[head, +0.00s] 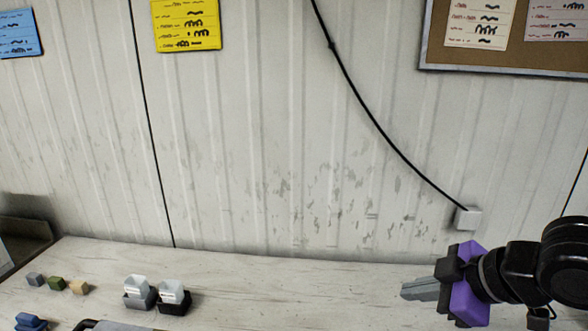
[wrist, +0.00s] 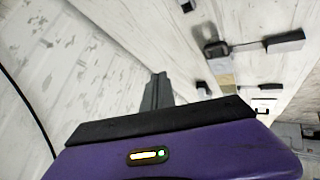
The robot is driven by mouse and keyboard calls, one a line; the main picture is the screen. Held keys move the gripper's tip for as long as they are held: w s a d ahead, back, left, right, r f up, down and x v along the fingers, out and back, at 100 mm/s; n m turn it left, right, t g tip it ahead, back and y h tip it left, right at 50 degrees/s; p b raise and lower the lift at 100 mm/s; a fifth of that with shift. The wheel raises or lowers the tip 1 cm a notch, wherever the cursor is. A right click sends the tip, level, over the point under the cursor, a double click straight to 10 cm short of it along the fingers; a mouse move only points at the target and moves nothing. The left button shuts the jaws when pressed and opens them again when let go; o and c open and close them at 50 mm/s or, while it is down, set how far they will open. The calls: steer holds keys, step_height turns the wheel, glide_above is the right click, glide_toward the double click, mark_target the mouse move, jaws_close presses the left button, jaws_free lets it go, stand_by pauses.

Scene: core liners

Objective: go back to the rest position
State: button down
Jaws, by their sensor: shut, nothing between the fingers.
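My gripper (head: 406,290) is at the lower right of the head view, above the right part of the white bench and in front of the wall. It points left, with its grey fingers together and nothing between them. In the wrist view the shut fingers (wrist: 157,92) stick out past the purple and black gripper body. No object touches the gripper in either view.
On the white bench (head: 240,270) stand two card holders (head: 140,292) and (head: 173,297). Several small blocks (head: 57,283) lie at the left. A socket box (head: 468,218) with a black cable is on the wall behind my gripper. The bench between holders and gripper is clear.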

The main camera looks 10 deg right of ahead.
steer(key=w+a+r+m+t+y, duration=0.1)
steer(key=w+a+r+t+y, duration=0.15)
steer(key=r, duration=0.35)
steer(key=w+a+r+m+t+y, duration=0.1)
steer(key=w+a+r+t, duration=0.25)
steer(key=r, duration=0.25)
step_height(320, 180, up, 7)
steer(key=s+d+m+t+h, duration=0.1)
steer(key=s+m+t+h, duration=0.15)
steer(key=m+t, duration=0.5)
steer(key=s+d+f+m+h, duration=0.3)
steer(key=s+f+m+h, duration=0.75)
steer(key=s+f, duration=0.35)
steer(key=s+a+f+n+g+y, duration=0.3)
steer(key=s+f+n, duration=0.1)
steer(key=s+f, duration=0.5)
steer(key=s+a+f+n+g+y, duration=0.3)
steer(key=s+f, duration=0.6)
steer(key=s, duration=0.5)
steer(key=shift+s+f+n+g, duration=0.15)
steer(key=shift+f+n+g, duration=0.25)
steer(key=shift+n, duration=0.5)
